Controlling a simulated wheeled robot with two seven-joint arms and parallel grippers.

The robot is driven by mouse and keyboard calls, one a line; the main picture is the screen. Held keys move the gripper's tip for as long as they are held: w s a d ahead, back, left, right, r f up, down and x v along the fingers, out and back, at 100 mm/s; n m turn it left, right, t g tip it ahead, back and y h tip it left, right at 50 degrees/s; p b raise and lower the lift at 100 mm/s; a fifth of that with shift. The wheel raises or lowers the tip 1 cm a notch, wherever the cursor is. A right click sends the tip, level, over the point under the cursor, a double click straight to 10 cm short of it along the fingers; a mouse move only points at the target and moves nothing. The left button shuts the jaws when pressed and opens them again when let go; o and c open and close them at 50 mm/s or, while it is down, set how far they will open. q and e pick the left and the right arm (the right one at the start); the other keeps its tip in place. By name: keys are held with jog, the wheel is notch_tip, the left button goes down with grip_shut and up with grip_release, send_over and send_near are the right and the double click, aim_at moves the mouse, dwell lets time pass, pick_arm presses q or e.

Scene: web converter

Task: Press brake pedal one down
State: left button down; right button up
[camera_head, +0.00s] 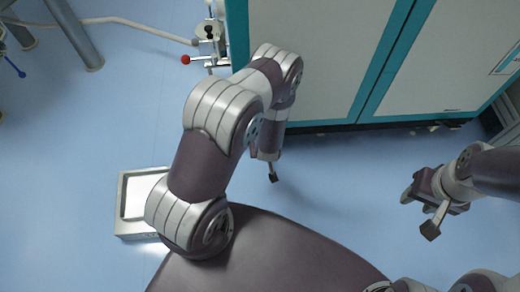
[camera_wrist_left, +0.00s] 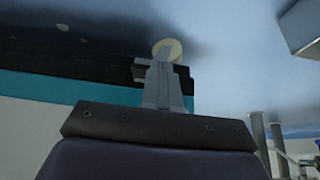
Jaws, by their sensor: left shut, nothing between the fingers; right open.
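My left gripper (camera_head: 273,174) points down at the floor in front of the teal-and-grey cabinet (camera_head: 320,60), partly hidden by my arm. In the left wrist view its fingers (camera_wrist_left: 164,62) are shut with nothing between them. A pale round piece (camera_wrist_left: 168,46) shows behind the fingertips, near the cabinet's black lower edge; I cannot tell if it is brake pedal one or if the fingers touch it. No pedal is clearly seen in the head view. My right gripper (camera_head: 419,214) is open and empty above the floor at the right.
The cabinet's dark base (camera_head: 370,126) runs along the floor. A metal fitting with a red knob (camera_head: 186,60) stands left of the cabinet, with metal legs (camera_head: 75,30) farther left. A white metal-framed box (camera_head: 127,215) lies at lower left. Blue floor between is clear.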

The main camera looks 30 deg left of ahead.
pick_arm(q)
jog(key=shift+s+d+f, duration=0.1)
jog(key=shift+s+f, duration=0.05)
jog(key=shift+f, duration=0.35)
jog(key=shift+s+d+f, duration=0.1)
jog(key=shift+f, duration=0.35)
pick_arm(e)
jog(key=shift+r, duration=0.15)
